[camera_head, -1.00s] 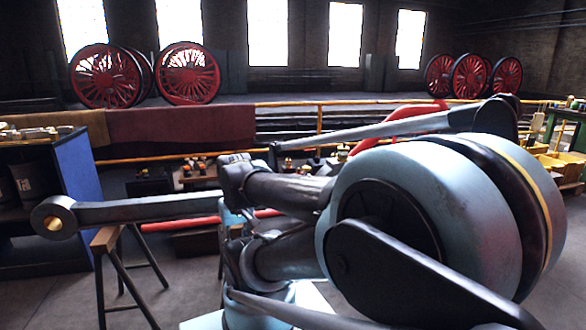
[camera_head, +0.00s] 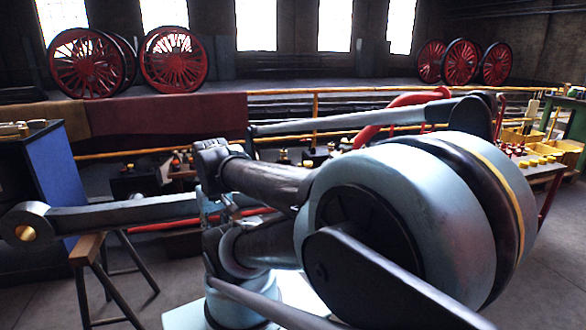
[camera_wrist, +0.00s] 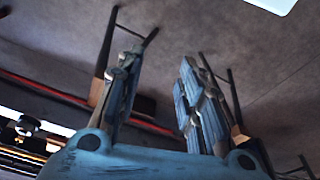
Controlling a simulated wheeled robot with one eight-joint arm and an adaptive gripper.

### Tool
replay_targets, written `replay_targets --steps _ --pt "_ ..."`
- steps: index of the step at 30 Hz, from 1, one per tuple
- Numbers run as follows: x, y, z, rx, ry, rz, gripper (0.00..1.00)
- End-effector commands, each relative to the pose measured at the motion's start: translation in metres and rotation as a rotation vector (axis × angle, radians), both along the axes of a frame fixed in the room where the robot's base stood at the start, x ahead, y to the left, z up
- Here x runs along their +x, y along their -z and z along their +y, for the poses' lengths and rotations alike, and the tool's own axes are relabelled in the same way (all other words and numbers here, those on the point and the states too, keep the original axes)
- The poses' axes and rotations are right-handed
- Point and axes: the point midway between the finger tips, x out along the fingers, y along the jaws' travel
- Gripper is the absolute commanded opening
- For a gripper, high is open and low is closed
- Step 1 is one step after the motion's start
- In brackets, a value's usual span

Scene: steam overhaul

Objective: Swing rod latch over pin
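A long grey steel rod (camera_head: 120,214) lies across the left of the head view. Its rounded end with a brass-lined eye (camera_head: 25,233) is at the left edge, and its other end is hidden behind my arm. A wooden trestle (camera_head: 88,249) stands just below the rod. I cannot make out a latch or a pin. My gripper shows in the wrist view (camera_wrist: 160,65) with its two blue fingers apart and nothing between them. In the head view my arm hides most of it, so its distance from the rod is unclear.
A blue cabinet (camera_head: 62,185) stands at the left. A yellow railing (camera_head: 315,120) and a red pipe (camera_head: 385,117) run behind my arm. A bench with yellow bins (camera_head: 545,150) is at the right. Red spoked wheels (camera_head: 172,59) stand at the back.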

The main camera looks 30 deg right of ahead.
Motion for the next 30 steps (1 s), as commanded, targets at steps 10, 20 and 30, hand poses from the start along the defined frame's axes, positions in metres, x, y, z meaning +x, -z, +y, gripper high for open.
replay_targets --steps 10,20,30 --pt "0.032 -0.027 -0.037 -0.164 -0.147 0.042 0.35" --pt "0.092 -0.058 -0.091 -0.395 -0.375 0.154 0.35" --pt "0.16 -0.079 -0.147 -0.603 -0.594 0.325 0.35"
